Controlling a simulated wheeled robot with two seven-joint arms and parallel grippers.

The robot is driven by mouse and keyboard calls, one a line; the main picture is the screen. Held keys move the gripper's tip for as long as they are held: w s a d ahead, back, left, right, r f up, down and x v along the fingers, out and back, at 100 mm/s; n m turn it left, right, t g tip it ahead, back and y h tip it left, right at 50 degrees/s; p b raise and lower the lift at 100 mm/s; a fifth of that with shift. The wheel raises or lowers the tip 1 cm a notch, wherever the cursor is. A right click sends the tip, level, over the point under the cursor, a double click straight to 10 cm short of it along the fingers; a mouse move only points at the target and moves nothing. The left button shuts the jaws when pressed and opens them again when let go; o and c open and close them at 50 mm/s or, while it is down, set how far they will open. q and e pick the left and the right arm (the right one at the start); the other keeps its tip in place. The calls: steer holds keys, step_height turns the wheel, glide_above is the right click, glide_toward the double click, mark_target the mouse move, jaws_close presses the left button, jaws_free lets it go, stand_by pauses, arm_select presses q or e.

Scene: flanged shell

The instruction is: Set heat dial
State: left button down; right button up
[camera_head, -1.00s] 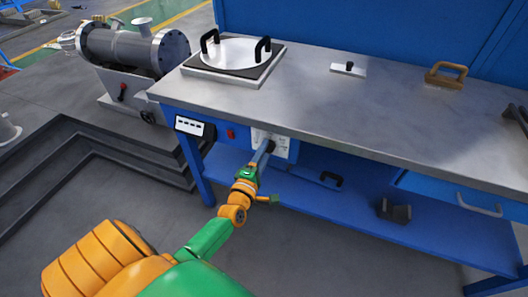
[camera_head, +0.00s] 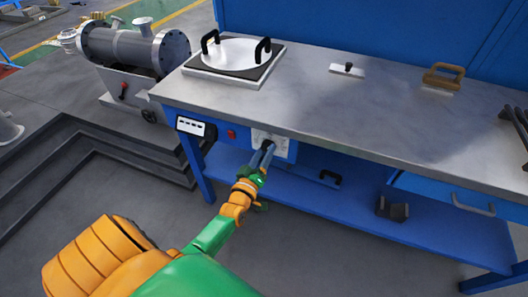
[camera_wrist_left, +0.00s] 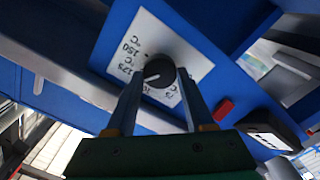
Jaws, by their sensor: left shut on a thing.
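The heat dial is a round dark knob (camera_wrist_left: 159,72) on a white scale plate (camera_wrist_left: 185,45), fixed to the blue front panel under the bench top. The plate carries printed temperatures; 150 and 125 °C look readable in the left wrist view, and others are partly hidden by the knob and fingers. A pale pointer mark shows on the knob's lower left. My left gripper (camera_wrist_left: 160,78) has one finger on each side of the knob and is shut on it. In the head view the left gripper (camera_head: 264,156) reaches up to the plate (camera_head: 283,146). My right gripper is out of view.
A red switch (camera_head: 231,134) and a small display box (camera_head: 190,126) sit left of the dial. The bench top (camera_head: 340,110) overhangs above. A hotplate with a two-handled lid (camera_head: 232,54) stands on it. A blue lower shelf (camera_head: 340,205) runs beneath.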

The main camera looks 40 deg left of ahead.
arm_select(q)
steer(key=m, duration=0.6)
steer(key=shift+f+p, duration=0.1)
steer(key=shift+p, duration=0.25)
steer(key=m, duration=0.6)
steer(key=shift+d+m, duration=0.1)
steer(key=shift+m, duration=0.5)
steer(key=shift+c, duration=1.4)
jaws_free()
steer(key=p+v, duration=0.1)
steer(key=v, duration=0.6)
